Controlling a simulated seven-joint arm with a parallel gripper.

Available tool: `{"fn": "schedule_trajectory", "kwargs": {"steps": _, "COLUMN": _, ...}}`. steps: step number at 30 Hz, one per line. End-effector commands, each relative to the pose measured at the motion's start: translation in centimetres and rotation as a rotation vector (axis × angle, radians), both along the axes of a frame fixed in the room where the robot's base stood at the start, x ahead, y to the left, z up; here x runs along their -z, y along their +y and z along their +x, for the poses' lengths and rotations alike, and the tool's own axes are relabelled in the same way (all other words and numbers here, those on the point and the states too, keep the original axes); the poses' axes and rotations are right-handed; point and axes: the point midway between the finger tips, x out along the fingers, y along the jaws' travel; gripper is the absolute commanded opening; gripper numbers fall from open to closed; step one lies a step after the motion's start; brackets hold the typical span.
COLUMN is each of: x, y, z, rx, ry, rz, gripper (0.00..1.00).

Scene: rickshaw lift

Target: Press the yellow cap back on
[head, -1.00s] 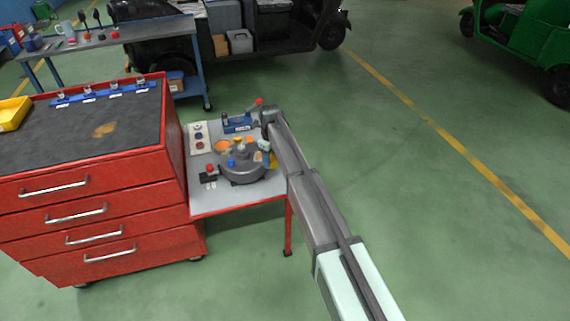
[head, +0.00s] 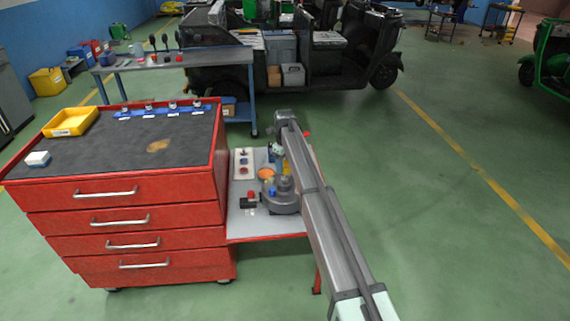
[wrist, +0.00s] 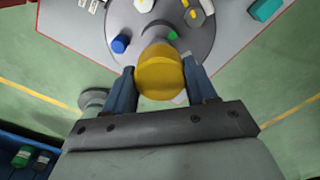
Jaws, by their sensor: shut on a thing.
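The yellow cap (wrist: 160,72) sits between the fingertips of my gripper (wrist: 162,82) in the wrist view. My gripper is shut on it, with one blue finger on each side. A round grey housing (wrist: 121,20) lies beyond the cap, and the cap overlaps its near edge in this view; I cannot tell whether they touch. In the head view my gripper (head: 277,156) hangs over the small table behind the grey housing (head: 280,204), partly hidden by my arm. The cap's underside is hidden.
A blue knob (wrist: 120,44) and a small green piece (wrist: 173,35) show on the housing. The small table (head: 258,225) also holds an orange dish (head: 266,174) and a red-topped black item (head: 250,199). A red drawer cabinet (head: 130,215) stands close on the left.

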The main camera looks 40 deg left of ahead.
Motion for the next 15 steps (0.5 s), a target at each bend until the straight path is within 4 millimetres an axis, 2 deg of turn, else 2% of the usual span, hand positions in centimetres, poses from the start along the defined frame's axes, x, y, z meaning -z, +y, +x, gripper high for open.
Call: {"fn": "schedule_trajectory", "kwargs": {"steps": 15, "x": 3.9, "y": 0.0, "z": 0.0, "rx": 0.001, "ry": 0.0, "rz": 0.0, "gripper": 0.22}}
